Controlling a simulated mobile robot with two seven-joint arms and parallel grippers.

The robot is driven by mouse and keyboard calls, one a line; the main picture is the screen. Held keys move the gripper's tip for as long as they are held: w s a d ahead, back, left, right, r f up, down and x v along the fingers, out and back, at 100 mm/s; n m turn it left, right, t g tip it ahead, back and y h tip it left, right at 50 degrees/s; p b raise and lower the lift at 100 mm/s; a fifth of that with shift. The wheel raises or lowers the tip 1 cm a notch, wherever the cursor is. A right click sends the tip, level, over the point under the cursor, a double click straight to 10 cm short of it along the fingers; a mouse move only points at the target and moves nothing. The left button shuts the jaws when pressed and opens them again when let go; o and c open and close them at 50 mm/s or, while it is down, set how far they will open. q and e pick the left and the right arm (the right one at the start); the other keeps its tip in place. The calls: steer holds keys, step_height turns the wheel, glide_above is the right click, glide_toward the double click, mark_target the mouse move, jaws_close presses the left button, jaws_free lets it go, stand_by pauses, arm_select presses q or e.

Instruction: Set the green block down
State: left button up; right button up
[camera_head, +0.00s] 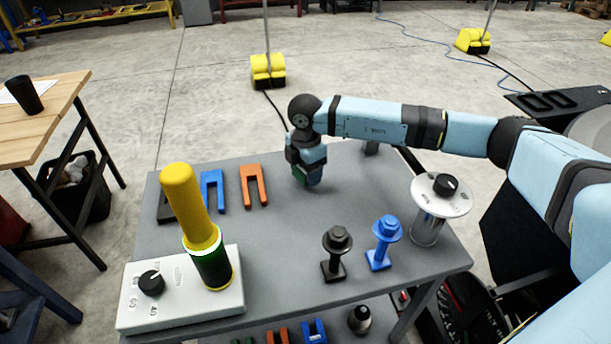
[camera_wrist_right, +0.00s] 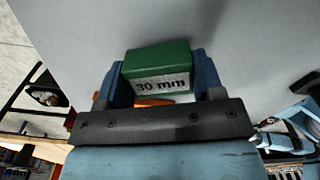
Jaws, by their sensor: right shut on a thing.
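The green block (camera_wrist_right: 158,62), marked "30 mm", is held between the two blue fingers of my right gripper (camera_wrist_right: 162,82) in the right wrist view. In the head view my right gripper (camera_head: 309,177) points down over the back middle of the grey table (camera_head: 270,235). Only a small part of the green block shows there, at its fingertips. It is low, close to the tabletop; I cannot tell whether it touches. My left gripper is not in view.
Orange (camera_head: 253,186) and blue (camera_head: 212,190) fork-shaped pieces lie left of the gripper. Black (camera_head: 335,254) and blue (camera_head: 384,243) flanged posts stand in front. A dial post (camera_head: 428,225) stands right; a white dial box (camera_head: 180,303) with a yellow-topped cylinder (camera_head: 187,205) stands front left.

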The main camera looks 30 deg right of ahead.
steer(key=shift+f, duration=1)
steer(key=shift+f, duration=0.15)
steer(key=o, duration=1.3)
step_height(320, 180, up, 12)
steer(key=shift+r, duration=0.15)
